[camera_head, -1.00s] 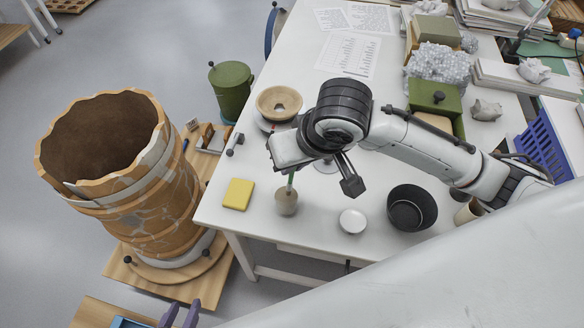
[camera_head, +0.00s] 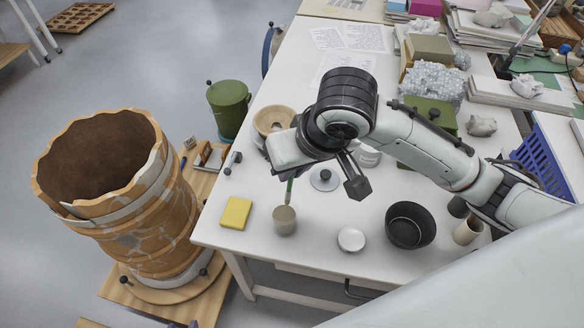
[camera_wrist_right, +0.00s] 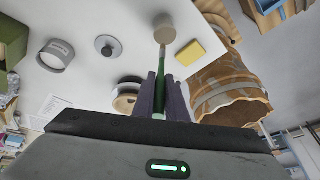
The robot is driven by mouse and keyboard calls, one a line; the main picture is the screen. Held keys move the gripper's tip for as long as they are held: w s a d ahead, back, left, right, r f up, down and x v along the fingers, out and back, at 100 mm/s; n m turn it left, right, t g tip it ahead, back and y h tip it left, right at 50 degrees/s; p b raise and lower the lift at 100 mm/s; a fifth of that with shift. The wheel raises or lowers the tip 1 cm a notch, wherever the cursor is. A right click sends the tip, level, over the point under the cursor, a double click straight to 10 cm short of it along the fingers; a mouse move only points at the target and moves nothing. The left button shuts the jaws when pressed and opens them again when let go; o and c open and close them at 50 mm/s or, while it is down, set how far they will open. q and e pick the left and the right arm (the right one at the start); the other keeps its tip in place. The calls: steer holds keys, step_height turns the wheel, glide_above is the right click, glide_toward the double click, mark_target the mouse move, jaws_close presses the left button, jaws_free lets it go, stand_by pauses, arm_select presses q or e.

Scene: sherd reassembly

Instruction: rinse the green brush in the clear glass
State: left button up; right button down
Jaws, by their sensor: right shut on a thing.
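My right gripper (camera_wrist_right: 161,80) is shut on the green brush (camera_wrist_right: 161,92), whose handle stands between its two dark purple fingers. The brush also shows in the head view (camera_head: 289,190), below the white hand, pointing down. Its lower end meets the mouth of a small beige-grey glass (camera_head: 284,222) on the white table; the glass looks cloudy rather than clear. In the right wrist view the glass (camera_wrist_right: 175,27) is at the brush's far end. How deep the tip sits is hidden. Of my left gripper, only a dark tip (camera_head: 193,323) shows at the bottom edge.
A yellow sponge (camera_head: 235,213) lies left of the glass. A white dish (camera_head: 351,239) and a black bowl (camera_head: 410,226) stand to its right. A wooden bowl (camera_head: 273,120) is behind. A large reassembled pot (camera_head: 150,225) stands left of the table (camera_head: 320,265).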

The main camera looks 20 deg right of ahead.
stand_by(0.6)
steer(key=shift+r, duration=1.5)
